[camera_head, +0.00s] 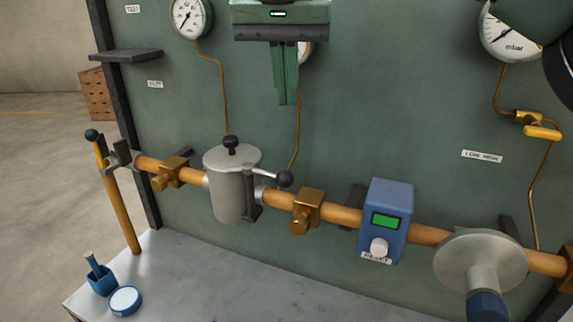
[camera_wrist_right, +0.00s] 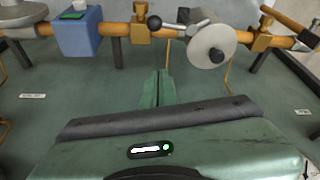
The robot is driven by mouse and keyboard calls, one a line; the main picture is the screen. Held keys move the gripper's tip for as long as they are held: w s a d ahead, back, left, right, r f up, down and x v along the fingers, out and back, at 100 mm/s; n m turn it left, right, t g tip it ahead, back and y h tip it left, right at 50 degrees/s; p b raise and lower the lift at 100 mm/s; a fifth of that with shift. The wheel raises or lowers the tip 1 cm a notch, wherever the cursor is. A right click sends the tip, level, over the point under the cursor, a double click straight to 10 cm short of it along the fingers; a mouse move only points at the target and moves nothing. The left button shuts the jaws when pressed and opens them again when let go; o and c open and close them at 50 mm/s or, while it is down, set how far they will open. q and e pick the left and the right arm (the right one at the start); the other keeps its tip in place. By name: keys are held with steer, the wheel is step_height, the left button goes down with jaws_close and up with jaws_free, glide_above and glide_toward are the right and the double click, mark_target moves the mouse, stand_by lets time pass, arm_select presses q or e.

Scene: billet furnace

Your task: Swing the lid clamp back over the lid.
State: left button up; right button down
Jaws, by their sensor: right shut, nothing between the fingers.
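The grey cylindrical pot (camera_head: 228,198) sits in the orange pipe line, with a lid (camera_head: 217,158) topped by a black knob. The lid clamp's metal arm (camera_head: 265,173) ends in a black ball (camera_head: 284,179) and points out to the right of the lid, beside a dark bracket on the pot's side. My right gripper (camera_head: 288,100) hangs above and to the right of the pot, shut and empty, apart from the clamp. In the right wrist view, the gripper (camera_wrist_right: 161,76) shows below the lid (camera_wrist_right: 206,43) and the clamp ball (camera_wrist_right: 154,23). My left gripper is out of view.
A blue box with a green display (camera_head: 386,220) and a grey round flange (camera_head: 480,262) lie along the pipe to the right. Gauges and thin copper tubes line the green panel behind. A yellow-handled lever (camera_head: 120,210) stands left. The bench has clear room in front of the pot.

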step_height(320, 180, down, 11)
steer(key=shift+w+f, duration=0.15)
steer(key=shift+w, duration=0.05)
stand_by(1.0)
